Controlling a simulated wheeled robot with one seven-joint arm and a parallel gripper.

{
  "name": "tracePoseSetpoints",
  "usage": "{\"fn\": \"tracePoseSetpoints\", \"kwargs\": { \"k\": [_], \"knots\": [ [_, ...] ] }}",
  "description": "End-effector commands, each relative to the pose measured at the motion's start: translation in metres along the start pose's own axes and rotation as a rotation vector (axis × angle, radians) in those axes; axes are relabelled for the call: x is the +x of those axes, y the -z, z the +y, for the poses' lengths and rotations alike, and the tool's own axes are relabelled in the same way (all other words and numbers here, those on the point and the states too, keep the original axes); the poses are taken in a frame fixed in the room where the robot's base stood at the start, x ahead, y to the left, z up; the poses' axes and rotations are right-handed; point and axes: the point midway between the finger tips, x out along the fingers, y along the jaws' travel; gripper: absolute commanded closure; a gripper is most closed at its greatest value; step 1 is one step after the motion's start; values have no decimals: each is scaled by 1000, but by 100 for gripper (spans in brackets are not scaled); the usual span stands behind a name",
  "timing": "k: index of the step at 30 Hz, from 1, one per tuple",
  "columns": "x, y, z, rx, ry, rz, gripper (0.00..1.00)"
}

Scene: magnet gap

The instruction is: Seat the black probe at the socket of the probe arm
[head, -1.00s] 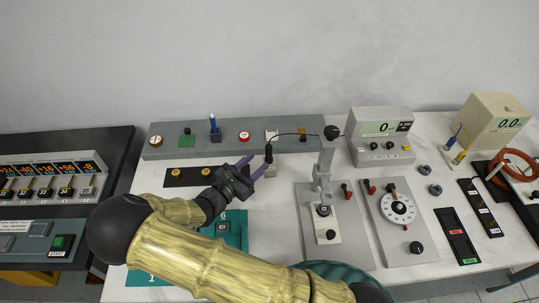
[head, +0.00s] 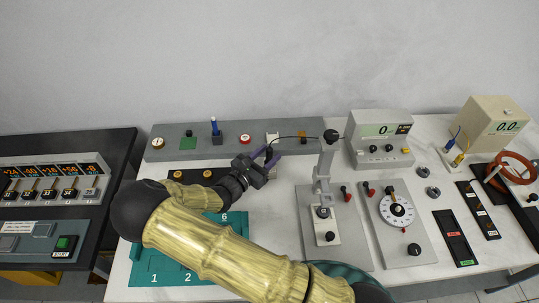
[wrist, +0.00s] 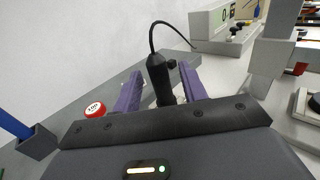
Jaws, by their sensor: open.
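The probe's lower end is hidden behind my gripper. The grey probe arm (head: 322,178) stands on a plate to the right, with a black knob at its top. Its socket cannot be made out.
A meter box (head: 379,130) stands right of the probe arm. A green tray (head: 165,265) lies in front, partly under my arm.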

Motion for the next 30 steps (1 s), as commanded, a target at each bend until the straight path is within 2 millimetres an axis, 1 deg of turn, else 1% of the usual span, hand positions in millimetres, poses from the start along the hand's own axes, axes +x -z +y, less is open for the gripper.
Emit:
{"fn": "tracePoseSetpoints", "kwargs": {
  "k": [1,4,19,20,24,26,30],
  "knots": [
    [7,-1,0,0,1,-1,58],
    [12,0,0,1,-1,-1,58],
    [12,0,0,1,-1,0,58],
    [12,0,0,1,-1,0,62],
    [12,0,0,1,-1,0,89],
    [12,0,0,1,-1,0,100],
    [12,0,0,1,-1,0,100]
  ]
}}
